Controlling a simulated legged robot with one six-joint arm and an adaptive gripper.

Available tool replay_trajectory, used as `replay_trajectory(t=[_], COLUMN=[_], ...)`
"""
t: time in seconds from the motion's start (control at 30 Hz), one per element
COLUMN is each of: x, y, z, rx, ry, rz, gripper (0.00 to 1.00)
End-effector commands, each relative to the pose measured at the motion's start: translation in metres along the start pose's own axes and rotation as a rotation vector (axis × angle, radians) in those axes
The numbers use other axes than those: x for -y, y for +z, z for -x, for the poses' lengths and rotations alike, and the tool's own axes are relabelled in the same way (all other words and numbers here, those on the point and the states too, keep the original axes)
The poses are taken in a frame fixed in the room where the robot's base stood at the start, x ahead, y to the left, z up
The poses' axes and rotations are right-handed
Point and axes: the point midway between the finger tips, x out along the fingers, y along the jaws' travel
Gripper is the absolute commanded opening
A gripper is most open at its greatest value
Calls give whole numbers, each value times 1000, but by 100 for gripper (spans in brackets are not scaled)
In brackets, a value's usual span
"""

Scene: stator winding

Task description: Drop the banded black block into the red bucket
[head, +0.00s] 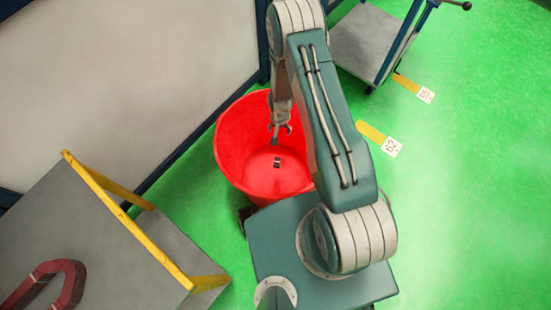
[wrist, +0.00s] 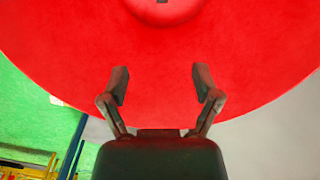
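The red bucket (head: 233,150) stands on the green floor beside my base. It also fills much of the wrist view (wrist: 160,60). The small black block with a light band (head: 277,162) shows inside the bucket, over its bottom, apart from my gripper. In the wrist view only a dark bit of the block (wrist: 162,1) shows at the top edge. My gripper (head: 281,128) hangs over the bucket, pointing down. In the wrist view its two fingers (wrist: 160,80) are spread wide with nothing between them.
A grey table with a yellow edge (head: 125,217) stands at lower left, with a dark red horseshoe-shaped piece (head: 50,284) on it. A pale panel (head: 130,80) stands behind the bucket. A grey cart (head: 368,42) is at the top right.

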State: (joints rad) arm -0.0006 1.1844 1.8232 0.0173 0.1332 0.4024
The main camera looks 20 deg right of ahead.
Motion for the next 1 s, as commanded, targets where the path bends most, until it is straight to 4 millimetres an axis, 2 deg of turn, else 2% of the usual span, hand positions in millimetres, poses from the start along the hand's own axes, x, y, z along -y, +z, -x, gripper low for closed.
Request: replay_trajectory(t=[0.23,0.37,0.8,1.0], x=[0,0,0,0], y=[0,-1,-1,-1], z=[2,13,91,114], rx=[-1,-2,-3,-1], ry=[0,0,-1,0], rz=[-1,-1,-1,-1], gripper=[82,82,82,82])
